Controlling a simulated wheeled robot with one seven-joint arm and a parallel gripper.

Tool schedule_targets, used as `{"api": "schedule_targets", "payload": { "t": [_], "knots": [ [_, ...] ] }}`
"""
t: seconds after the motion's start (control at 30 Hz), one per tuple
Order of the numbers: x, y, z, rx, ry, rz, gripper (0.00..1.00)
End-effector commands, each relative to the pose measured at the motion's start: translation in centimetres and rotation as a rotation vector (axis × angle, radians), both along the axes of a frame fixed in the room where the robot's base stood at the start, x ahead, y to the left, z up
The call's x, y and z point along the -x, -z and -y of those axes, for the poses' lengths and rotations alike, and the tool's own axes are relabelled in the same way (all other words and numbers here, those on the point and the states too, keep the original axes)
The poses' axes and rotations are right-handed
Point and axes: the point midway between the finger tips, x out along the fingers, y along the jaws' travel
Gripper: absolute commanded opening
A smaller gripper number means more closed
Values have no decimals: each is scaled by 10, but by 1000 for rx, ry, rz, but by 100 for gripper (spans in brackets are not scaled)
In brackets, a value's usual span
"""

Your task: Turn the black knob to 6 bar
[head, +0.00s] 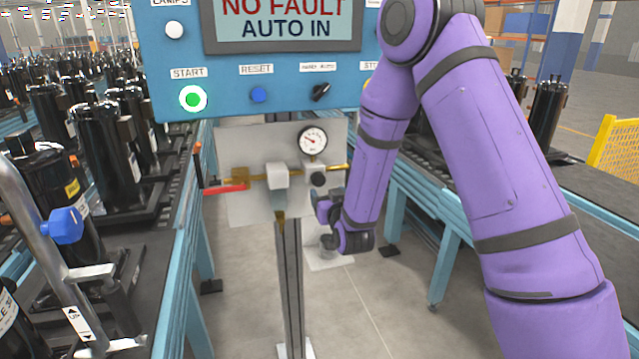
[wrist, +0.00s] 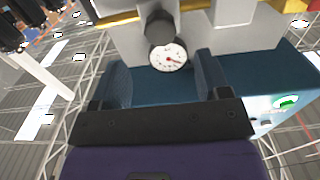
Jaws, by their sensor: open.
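The black knob (head: 318,179) is a small round knob on the front of a grey block on the brass pipe, just below a white round gauge (head: 312,141). The gauge has a red needle; its numbers are too small to read. In the wrist view the knob (wrist: 160,27) shows beyond the fingertips, with the gauge (wrist: 168,57) below it in the picture. My gripper (head: 324,222) is below and slightly right of the knob in the head view. In the wrist view my gripper (wrist: 161,75) is open and empty, its fingers apart from the knob.
A blue control panel (head: 160,75) with buttons and a screen hangs above the gauge. A red valve lever (head: 225,188) sits left on the pipe. Conveyors with black compressors (head: 105,150) flank the stand on both sides. The floor (head: 370,310) in front is clear.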

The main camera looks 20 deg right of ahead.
Motion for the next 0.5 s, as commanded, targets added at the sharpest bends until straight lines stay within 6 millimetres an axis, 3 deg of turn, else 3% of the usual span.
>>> {"api": "schedule_targets", "payload": {
  "t": [0.3,0.5],
  "knots": [
    [-56,0,0,0,1,1,70],
    [-76,0,0,0,1,-1,70]
  ]
}}
